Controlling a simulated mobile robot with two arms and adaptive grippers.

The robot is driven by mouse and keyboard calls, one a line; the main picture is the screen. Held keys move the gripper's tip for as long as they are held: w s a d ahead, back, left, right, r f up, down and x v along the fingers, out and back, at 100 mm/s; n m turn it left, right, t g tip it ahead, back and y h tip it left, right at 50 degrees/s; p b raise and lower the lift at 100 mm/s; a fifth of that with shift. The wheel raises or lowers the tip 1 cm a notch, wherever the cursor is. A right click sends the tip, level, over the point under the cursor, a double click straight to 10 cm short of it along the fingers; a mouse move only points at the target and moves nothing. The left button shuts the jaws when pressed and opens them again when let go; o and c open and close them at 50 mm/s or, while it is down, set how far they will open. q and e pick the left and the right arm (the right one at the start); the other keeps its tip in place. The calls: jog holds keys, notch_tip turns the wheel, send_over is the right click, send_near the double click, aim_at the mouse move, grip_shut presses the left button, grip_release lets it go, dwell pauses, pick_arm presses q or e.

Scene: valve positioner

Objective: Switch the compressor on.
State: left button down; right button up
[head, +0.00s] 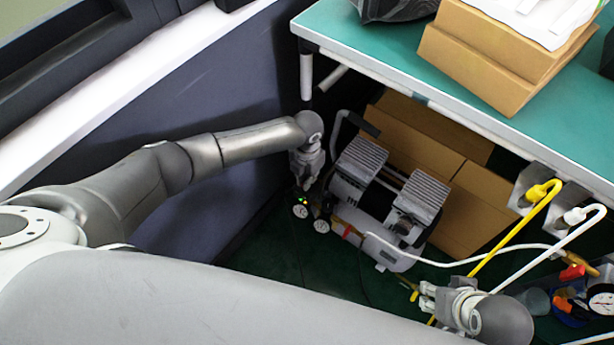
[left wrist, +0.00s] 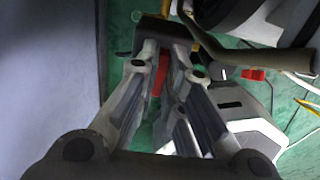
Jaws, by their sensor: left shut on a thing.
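The compressor (head: 345,212) stands on the floor under the bench, with two ribbed grey heads and two round gauges (head: 321,226) at its left end. My left gripper (head: 304,186) reaches down to that end, with small green lights beside its fingertips. In the left wrist view, my left gripper (left wrist: 165,48) has its fingertips at a dark block (left wrist: 152,27), which looks like the compressor's switch part. A red strip (left wrist: 160,80) shows between the fingers. The exact contact is hidden. My right gripper (head: 424,294) is low at the right, its jaws too small to judge.
Cardboard boxes (head: 480,205) stand behind the compressor. The green bench top (head: 385,50) overhangs it, with a bench leg (head: 306,75) near my left gripper. A dark wall (head: 240,160) is close on the left. White and yellow hoses (head: 520,238) run at the right.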

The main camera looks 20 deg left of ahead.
pick_arm(q)
jog(key=c, duration=1.6)
grip_release()
jog(key=shift+o, duration=0.2)
notch_tip(320, 180, up, 8)
jog(key=shift+f, duration=0.25)
